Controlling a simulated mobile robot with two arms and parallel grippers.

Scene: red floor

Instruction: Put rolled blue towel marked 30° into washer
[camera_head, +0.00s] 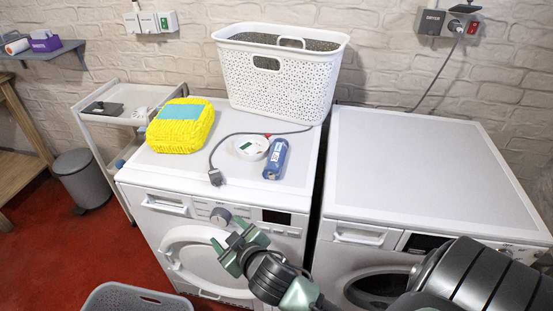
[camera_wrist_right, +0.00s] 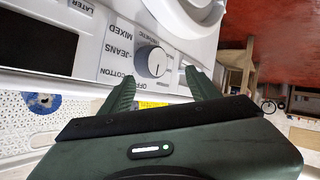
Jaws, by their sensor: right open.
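The rolled blue towel (camera_head: 275,158) lies on top of the left washer (camera_head: 190,175), at the right of its top. Its markings are too small to read. In the wrist view a round blue end (camera_wrist_right: 42,102), probably the towel's, shows before a white perforated wall. The washer's round front door (camera_head: 195,255) looks shut. In the wrist view, the washer's dial (camera_wrist_right: 152,61) shows beyond and between my open fingers (camera_wrist_right: 160,92). My left gripper is not in view.
A yellow bundle (camera_head: 180,126), a white round dish (camera_head: 251,147) and a grey cable with plug (camera_head: 215,177) share the washer top. A white basket (camera_head: 280,82) stands behind. A second machine (camera_head: 420,155) stands right, its top clear. A grey basket (camera_head: 135,299) is on the floor.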

